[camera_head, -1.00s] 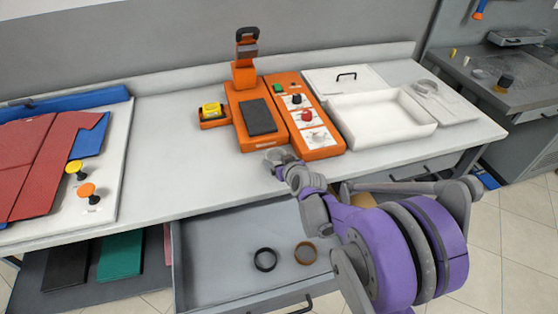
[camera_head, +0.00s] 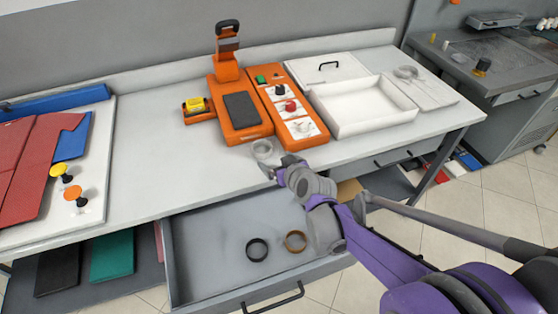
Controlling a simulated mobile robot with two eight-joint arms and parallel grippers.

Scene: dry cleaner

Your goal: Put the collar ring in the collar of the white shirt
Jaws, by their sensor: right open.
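A pale grey, translucent-looking ring (camera_head: 262,149) stands on the white table near its front edge, in front of the orange machine. My right gripper (camera_head: 272,170) is open and empty, just in front of the ring, with a small gap that is hard to judge. A black ring (camera_head: 257,249) and a brown ring (camera_head: 295,241) lie in the open drawer below. No white shirt shows in this view; a folded red garment (camera_head: 28,165) lies on a white board at the left. My left gripper is out of view.
The orange machine (camera_head: 238,110) with its control panel stands behind the ring. A white open box (camera_head: 363,106) is to its right. The open drawer (camera_head: 195,262) juts out under the table. The tabletop between board and machine is clear.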

